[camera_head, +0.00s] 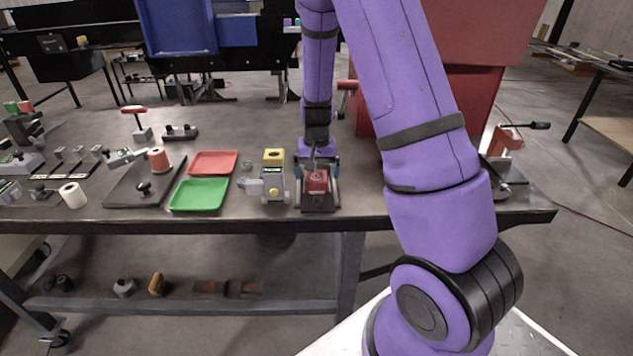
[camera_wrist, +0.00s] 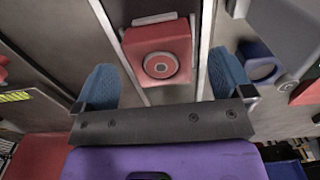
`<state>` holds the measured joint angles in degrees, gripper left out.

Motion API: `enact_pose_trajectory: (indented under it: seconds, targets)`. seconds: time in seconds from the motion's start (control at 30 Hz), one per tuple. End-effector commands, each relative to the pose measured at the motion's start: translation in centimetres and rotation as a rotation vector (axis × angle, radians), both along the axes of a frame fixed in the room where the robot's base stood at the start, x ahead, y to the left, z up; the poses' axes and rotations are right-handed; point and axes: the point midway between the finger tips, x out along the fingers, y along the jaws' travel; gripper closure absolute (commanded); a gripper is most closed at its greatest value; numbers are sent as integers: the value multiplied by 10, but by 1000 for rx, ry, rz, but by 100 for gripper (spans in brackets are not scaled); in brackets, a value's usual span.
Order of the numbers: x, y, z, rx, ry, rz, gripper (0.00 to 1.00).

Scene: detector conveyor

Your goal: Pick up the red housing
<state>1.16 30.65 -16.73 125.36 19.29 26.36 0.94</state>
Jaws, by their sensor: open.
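In the head view the red housing (camera_head: 317,181) rests on a small dark fixture (camera_head: 318,208) near the table's front edge. My gripper (camera_head: 317,170) is over it, and in the wrist view my gripper (camera_wrist: 160,85) is open with a finger to each side. Part of the housing is hidden by my gripper in the head view.
A green tray (camera_head: 200,195) and a red tray (camera_head: 213,162) lie farther left. A large red bin (camera_head: 455,110) stands behind on the right. Several tools and parts crowd the table's left side.

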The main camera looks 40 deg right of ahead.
Motion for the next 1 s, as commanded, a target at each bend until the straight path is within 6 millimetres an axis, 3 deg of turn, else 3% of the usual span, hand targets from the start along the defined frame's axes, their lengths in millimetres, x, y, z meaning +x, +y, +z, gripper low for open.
enact_pose_trajectory:
  seconds: [0.2, 0.47, 0.57, 0.77, 1.0]
  targets:
    - [0, 0, -23, 1, 1, -1, 2]
    - [0, 0, -25, 0, 0, 0, 2]
    - [0, 0, -25, 0, 0, 0, 20]
    - [0, 0, -25, 0, 0, 0, 66]
    - [1, 0, -24, 0, -1, 0, 67]
